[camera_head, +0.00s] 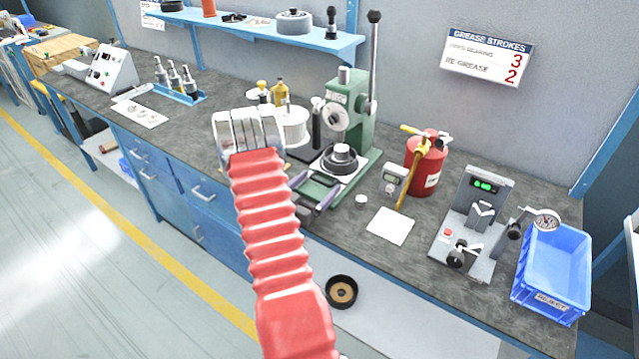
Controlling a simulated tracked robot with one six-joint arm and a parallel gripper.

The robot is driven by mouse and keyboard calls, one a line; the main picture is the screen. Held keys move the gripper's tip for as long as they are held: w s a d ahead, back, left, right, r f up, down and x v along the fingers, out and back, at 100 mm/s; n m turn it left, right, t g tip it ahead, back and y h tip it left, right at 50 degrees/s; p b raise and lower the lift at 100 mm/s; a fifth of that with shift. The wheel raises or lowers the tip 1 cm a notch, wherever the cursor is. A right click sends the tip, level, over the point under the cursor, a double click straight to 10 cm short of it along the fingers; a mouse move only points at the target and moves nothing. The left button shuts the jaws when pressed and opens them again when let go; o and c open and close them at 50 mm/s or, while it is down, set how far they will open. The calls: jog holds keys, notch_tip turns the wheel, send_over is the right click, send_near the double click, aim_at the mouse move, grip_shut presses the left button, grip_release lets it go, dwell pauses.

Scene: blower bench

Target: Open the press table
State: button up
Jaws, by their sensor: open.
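The green press (346,115) stands on the bench with its long dark lever upright. On its base is a dark round table (340,168) carrying a silver stepped part (341,153). A small dark bar, perhaps a handle, shows at the front of the base. My red bellows arm reaches up from the bottom of the picture. My gripper (315,192) is open at the front left of the press base, its greyish fingers close to that bar. I cannot tell whether they touch it. My arm hides part of the bench left of the press.
A white spool (291,126) and yellow bottles (280,92) stand left of the press. On the right are a red canister (427,165), a white sheet (390,225), a gauge stand (475,215) and a blue reject bin (552,272). A shelf (250,28) hangs above.

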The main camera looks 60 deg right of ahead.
jog(key=shift+s+d, duration=0.1)
jog(key=shift+d, duration=0.85)
jog(key=c, duration=1.5)
jog(key=shift+a, duration=0.1)
